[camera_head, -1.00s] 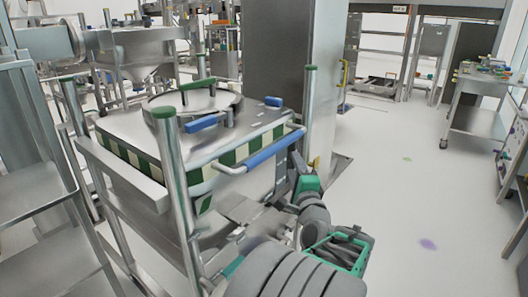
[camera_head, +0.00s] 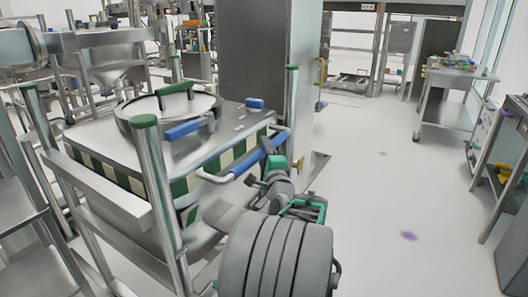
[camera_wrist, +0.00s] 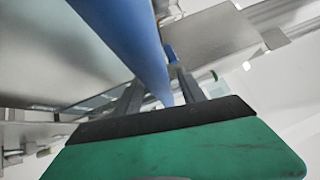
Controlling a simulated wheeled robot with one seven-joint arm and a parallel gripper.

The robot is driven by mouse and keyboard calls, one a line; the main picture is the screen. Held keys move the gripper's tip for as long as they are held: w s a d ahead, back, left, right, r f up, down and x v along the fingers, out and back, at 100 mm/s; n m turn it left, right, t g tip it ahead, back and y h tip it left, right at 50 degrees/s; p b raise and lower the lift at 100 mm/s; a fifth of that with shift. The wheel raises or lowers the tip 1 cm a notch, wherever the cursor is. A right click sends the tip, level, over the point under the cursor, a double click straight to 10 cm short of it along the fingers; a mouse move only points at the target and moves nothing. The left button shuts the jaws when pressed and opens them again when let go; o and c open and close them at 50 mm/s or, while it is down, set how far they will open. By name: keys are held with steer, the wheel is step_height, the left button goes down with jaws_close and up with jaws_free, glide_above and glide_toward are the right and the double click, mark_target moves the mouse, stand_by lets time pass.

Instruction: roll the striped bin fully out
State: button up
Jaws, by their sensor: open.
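The striped bin (camera_head: 176,140) is a metal box with a green and cream striped band and a round lid. It stands inside a metal frame with green-capped posts (camera_head: 158,185). A handle with a blue grip (camera_head: 244,163) sticks out from its right side. My gripper (camera_head: 267,164) is open at this handle, close to its far half. In the wrist view the blue grip (camera_wrist: 128,38) runs down toward the space between my two dark fingers (camera_wrist: 158,85). I cannot tell whether either finger touches it. My arm hides part of the bin's lower right side.
A tall metal column (camera_head: 262,60) stands right behind the bin. A metal shelf rack (camera_head: 25,215) is close on the left. Open pale floor (camera_head: 385,190) lies to the right, with a cart (camera_head: 452,95) and a workbench (camera_head: 500,160) beyond it.

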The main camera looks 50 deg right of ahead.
jaws_close()
stand_by(0.4)
stand_by(0.9)
steer(key=s, duration=0.2)
steer(key=s+b, duration=0.1)
steer(key=s, duration=0.1)
steer(key=shift+d+r, duration=0.1)
steer(key=shift+d, duration=0.1)
steer(key=shift+c, duration=1.7)
jaws_free()
steer(key=shift+w+d, duration=0.15)
steer(key=o, duration=0.3)
steer(key=shift+w+a, duration=0.2)
steer(key=shift+w, duration=0.1)
